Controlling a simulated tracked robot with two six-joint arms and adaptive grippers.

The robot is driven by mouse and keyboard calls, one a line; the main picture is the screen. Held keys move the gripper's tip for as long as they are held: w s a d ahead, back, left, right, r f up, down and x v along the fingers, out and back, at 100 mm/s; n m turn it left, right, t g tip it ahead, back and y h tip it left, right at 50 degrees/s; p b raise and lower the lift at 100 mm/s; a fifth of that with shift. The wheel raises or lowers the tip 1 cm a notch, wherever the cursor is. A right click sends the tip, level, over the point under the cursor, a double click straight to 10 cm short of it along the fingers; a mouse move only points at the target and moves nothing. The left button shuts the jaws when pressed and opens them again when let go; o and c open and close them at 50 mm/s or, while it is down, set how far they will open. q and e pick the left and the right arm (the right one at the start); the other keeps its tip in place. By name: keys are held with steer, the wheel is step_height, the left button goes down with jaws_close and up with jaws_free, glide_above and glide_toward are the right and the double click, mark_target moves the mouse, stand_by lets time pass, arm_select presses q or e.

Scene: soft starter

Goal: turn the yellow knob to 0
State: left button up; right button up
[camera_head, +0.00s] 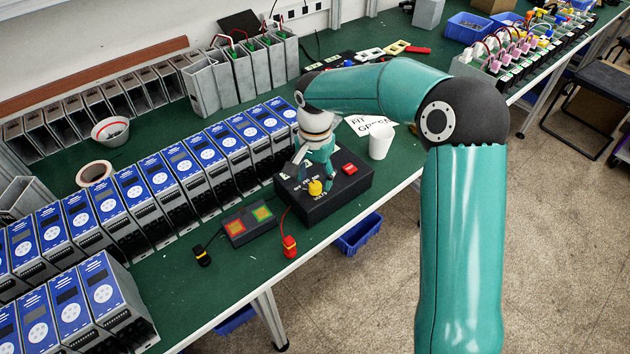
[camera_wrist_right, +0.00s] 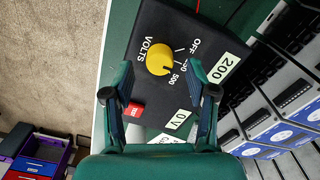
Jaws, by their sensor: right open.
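The yellow knob (camera_head: 315,187) sits on top of a black box (camera_head: 335,205) on the green bench. In the right wrist view the knob (camera_wrist_right: 160,58) has a small dark mark at its lower right edge, on the side towards the "500" print. "OFF" and "VOLTS" are printed around it. My right gripper (camera_head: 313,172) is at the box from above. In the wrist view its open fingers (camera_wrist_right: 160,66) appear on either side of the knob, with gaps and no visible contact. A red button (camera_wrist_right: 134,109) and labels "200" and "0 V" are on the box. My left gripper is not in view.
Rows of blue-faced units (camera_head: 130,190) stand left of the box. A white cup (camera_head: 380,142) stands to its right by a paper sign. A red probe (camera_head: 289,246), a black probe (camera_head: 202,255) and a small pad box (camera_head: 248,223) lie in front.

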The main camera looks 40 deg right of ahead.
mark_target(315, 188)
steer(key=shift+f, duration=1.35)
steer(key=shift+c, duration=0.4)
jaws_close()
